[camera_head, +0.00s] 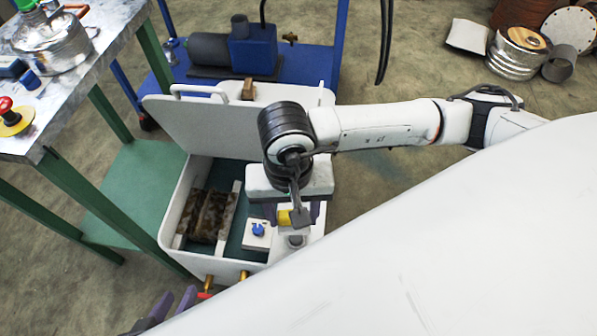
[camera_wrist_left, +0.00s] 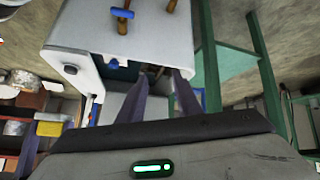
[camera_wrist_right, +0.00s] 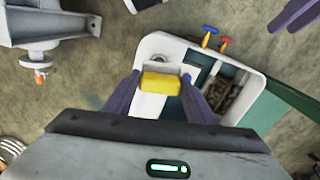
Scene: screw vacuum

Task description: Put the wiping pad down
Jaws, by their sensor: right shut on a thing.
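The yellow wiping pad (camera_wrist_right: 160,83) is between the purple fingers of my right gripper (camera_wrist_right: 160,90), which is shut on it. In the head view the pad (camera_head: 284,217) shows partly behind the wrist, over the right side of the open white box (camera_head: 172,222). I cannot tell whether it touches the surface below. My left gripper (camera_head: 173,304) shows only its purple fingertips at the lower left, in front of the box.
The box's lid (camera_head: 215,125) stands raised. Inside are a brown block (camera_head: 212,214) and a white block with a blue knob (camera_head: 258,229). Brass valves (camera_head: 243,275) stick out in front. A cluttered metal-topped table (camera_head: 85,75) stands left, a blue pump (camera_head: 253,48) behind.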

